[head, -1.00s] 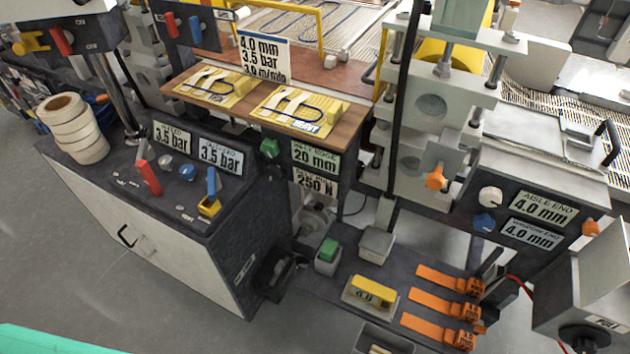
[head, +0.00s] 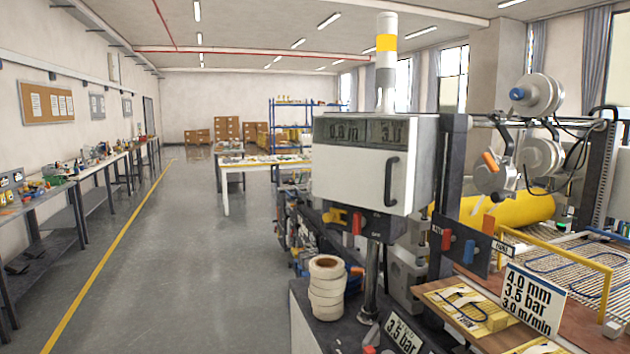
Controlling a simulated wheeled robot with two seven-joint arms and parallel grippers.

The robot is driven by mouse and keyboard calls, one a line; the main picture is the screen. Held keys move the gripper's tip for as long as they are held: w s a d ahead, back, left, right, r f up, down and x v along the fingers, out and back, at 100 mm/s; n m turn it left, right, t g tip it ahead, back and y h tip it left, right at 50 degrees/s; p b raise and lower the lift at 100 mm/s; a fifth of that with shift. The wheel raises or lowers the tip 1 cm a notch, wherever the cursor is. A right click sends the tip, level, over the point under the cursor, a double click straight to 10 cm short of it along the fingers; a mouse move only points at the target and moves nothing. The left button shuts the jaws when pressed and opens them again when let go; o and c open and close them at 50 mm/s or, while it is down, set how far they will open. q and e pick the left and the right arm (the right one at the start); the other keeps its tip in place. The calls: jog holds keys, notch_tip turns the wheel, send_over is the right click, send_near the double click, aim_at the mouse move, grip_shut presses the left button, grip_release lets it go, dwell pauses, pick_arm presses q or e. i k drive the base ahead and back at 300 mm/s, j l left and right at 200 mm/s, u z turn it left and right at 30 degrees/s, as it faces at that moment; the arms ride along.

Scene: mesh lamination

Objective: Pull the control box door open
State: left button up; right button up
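A white control box (head: 350,185) stands on a dark post (head: 370,290) at the middle right in the head view. A dark display strip (head: 375,131) runs along its top. Its white front door carries a black vertical handle (head: 391,181) near the right edge, and the door looks shut. A light tower (head: 386,60) with a yellow band rises above the box. Neither of my grippers is in view.
A stack of white tape rolls (head: 327,288) stands on the machine's dark top below the box. A wooden shelf with a sign (head: 532,297) is at the lower right. Benches (head: 75,185) line the left wall. The grey floor (head: 190,270) at left is clear.

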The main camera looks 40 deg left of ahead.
aim_at(380, 180)
jog(key=k+u, duration=0.15)
jog(key=u, duration=0.75)
